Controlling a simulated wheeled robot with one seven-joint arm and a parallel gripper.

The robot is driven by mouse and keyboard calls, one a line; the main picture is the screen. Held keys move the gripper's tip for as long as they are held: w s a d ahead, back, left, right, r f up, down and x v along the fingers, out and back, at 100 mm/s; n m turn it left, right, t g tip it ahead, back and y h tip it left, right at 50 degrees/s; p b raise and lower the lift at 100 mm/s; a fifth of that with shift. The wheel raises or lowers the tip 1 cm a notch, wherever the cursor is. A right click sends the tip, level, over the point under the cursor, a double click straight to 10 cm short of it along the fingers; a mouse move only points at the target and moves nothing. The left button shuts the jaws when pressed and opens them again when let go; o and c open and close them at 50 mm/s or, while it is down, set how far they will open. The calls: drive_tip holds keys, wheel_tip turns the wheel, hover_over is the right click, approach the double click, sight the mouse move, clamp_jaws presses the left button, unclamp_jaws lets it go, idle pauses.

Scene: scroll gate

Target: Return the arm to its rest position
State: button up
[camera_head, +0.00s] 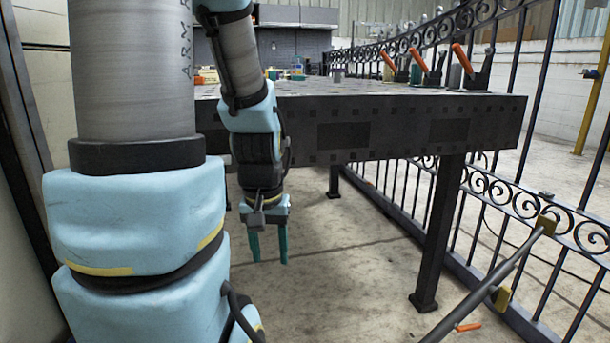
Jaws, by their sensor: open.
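My gripper (268,247) hangs at the end of my arm, pointing down in front of the near edge of the dark work table (375,137). Its two green fingers are apart with nothing between them, and floor shows behind them. My arm's grey and light blue links fill the left of the view and hide part of the table.
A black scrollwork gate (480,186) runs along the right side of the table. Clamps with orange handles (418,62) stand on the table's right. A grey bar (490,285) slants at the lower right. The concrete floor (340,280) below the gripper is clear.

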wheel_tip(320, 180, up, 35)
drive_tip(key=p, duration=3.3)
drive_tip(key=shift+p, duration=0.35)
